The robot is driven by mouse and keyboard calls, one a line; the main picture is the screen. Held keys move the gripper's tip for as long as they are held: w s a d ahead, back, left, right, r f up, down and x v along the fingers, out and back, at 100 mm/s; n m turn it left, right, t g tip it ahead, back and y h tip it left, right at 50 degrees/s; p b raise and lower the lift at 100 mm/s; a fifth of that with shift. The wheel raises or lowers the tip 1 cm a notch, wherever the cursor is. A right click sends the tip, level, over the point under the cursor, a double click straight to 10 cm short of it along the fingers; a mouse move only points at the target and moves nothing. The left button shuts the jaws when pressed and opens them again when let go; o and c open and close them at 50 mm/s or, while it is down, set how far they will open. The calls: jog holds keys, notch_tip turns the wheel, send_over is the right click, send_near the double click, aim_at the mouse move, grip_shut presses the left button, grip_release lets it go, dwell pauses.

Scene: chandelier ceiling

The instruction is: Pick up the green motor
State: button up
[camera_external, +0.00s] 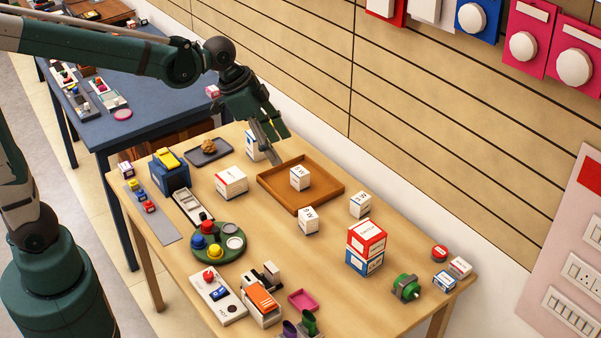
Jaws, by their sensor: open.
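The green motor (406,288) lies on the wooden table (330,250) near its front right edge. It is a short green cylinder with dark ends. My gripper (275,151) is open and above the table's far side, near the back edge of the brown tray (264,183). It is well apart from the motor, up and to the left of it in the picture. Nothing shows between its fingers.
A red box stacked on a blue box (365,262) stands just left of the motor. A pink dish (303,299) and several switch parts lie left. A slatted wall (430,130) runs behind.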

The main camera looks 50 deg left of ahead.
jog(key=w+d+f+m+g, duration=0.1)
jog(key=w+d+f+m, duration=0.25)
jog(key=w+d, duration=0.4)
jog(key=m+g+h, duration=0.2)
jog(key=m, duration=0.2)
send_near(407, 278)
jog(key=a+r, duration=0.4)
jog(key=a, duration=0.1)
jog(key=a+r, duration=0.2)
jog(key=a, duration=0.1)
jog(key=shift+s+r, duration=0.3)
jog(key=shift+s, duration=0.05)
jog(key=d+f+m, duration=0.1)
jog(key=d+f, duration=0.2)
jog(key=w+d+f+m+g, duration=0.1)
jog(key=d+f, duration=0.2)
jog(key=w+d+f+m, duration=0.1)
jog(key=d+f, duration=0.2)
jog(key=shift+d+f, duration=0.2)
jog(key=shift+f, duration=0.05)
jog(key=shift+x, duration=1.3)
jog(key=shift+s, duration=0.1)
